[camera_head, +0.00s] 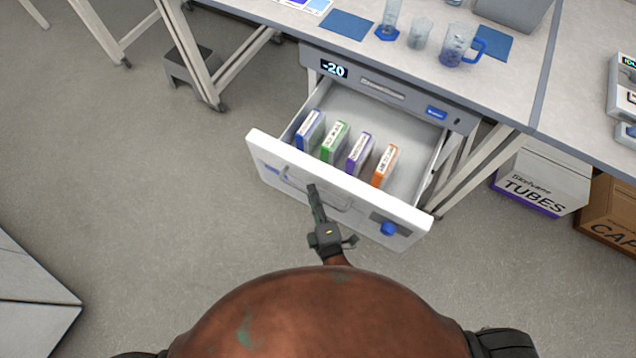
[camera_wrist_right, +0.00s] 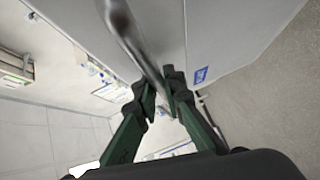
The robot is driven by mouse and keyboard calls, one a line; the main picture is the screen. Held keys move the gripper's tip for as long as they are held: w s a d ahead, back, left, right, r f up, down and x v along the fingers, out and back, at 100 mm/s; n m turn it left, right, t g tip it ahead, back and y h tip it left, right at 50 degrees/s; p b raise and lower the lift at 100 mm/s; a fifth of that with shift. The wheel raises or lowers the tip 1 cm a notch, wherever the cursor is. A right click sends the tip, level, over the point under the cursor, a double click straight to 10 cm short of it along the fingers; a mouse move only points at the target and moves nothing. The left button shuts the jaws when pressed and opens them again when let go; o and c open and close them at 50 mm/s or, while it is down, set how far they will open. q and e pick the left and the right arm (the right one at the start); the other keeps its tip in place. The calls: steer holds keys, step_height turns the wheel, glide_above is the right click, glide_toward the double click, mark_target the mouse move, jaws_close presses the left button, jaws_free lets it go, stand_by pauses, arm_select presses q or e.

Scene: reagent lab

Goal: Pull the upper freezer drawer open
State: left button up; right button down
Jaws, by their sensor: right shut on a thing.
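The upper freezer drawer (camera_head: 268,148) stands pulled well out from the freezer (camera_head: 385,85) under the bench in the head view. Several boxes with blue, green, purple and orange sides stand inside it. My right gripper (camera_head: 314,190) is at the drawer's front, shut on the bar handle (camera_head: 340,203). In the right wrist view the gripper's fingers (camera_wrist_right: 163,90) close around the handle bar (camera_wrist_right: 132,38). My left gripper is not in view.
The bench top (camera_head: 350,50) holds blue mats, a cylinder (camera_head: 390,17), a beaker (camera_head: 420,34) and a blue-handled jug (camera_head: 456,45). A white tubes box (camera_head: 545,178) and a brown carton (camera_head: 610,212) stand at the right. The floor around the drawer's front is clear.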

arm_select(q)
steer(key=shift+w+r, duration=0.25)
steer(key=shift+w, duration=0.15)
arm_select(e)
steer(key=shift+s+a, duration=0.3)
steer(key=shift+s, duration=0.2)
steer(key=c, duration=2)
jaws_free()
steer(key=v, duration=1.2)
